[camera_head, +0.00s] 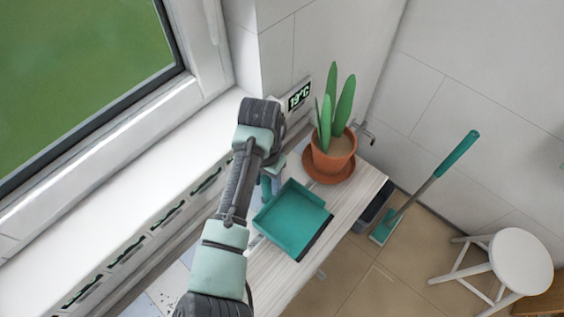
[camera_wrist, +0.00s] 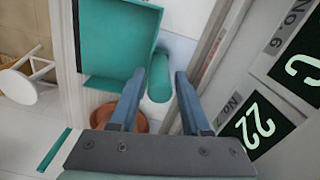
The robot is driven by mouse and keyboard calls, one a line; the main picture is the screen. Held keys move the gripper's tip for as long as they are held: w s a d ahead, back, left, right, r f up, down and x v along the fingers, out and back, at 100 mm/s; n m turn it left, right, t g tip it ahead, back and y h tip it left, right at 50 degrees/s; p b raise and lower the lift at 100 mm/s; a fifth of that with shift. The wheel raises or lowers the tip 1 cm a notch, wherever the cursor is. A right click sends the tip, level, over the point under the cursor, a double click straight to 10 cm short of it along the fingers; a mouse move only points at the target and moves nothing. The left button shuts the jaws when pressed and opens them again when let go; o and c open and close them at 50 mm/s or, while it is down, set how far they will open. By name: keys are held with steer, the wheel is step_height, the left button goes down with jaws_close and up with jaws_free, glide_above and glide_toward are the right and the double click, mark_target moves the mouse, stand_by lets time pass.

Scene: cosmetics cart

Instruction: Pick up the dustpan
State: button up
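The teal dustpan (camera_head: 292,218) lies on the white wooden cart top (camera_head: 345,205), its pan open upward and its dark lip toward the right. Its short handle (camera_head: 266,187) points up-left toward the window wall, partly covered by my arm. In the wrist view the dustpan's pan (camera_wrist: 118,38) is at the upper left, with the round handle (camera_wrist: 160,82) right of it. My gripper (camera_wrist: 160,73) is open, one finger on each side of the handle in the picture. I see no clear contact. In the head view my arm hides most of the gripper.
A potted plant (camera_head: 333,150) on a terracotta saucer stands close beside the dustpan. A display (camera_head: 299,95) is on the wall behind. A teal broom (camera_head: 384,228) leans to the right, and a white stool (camera_head: 520,258) stands on the floor. The window sill (camera_head: 150,165) runs along the left.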

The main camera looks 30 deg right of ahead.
jaws_close()
stand_by(1.1)
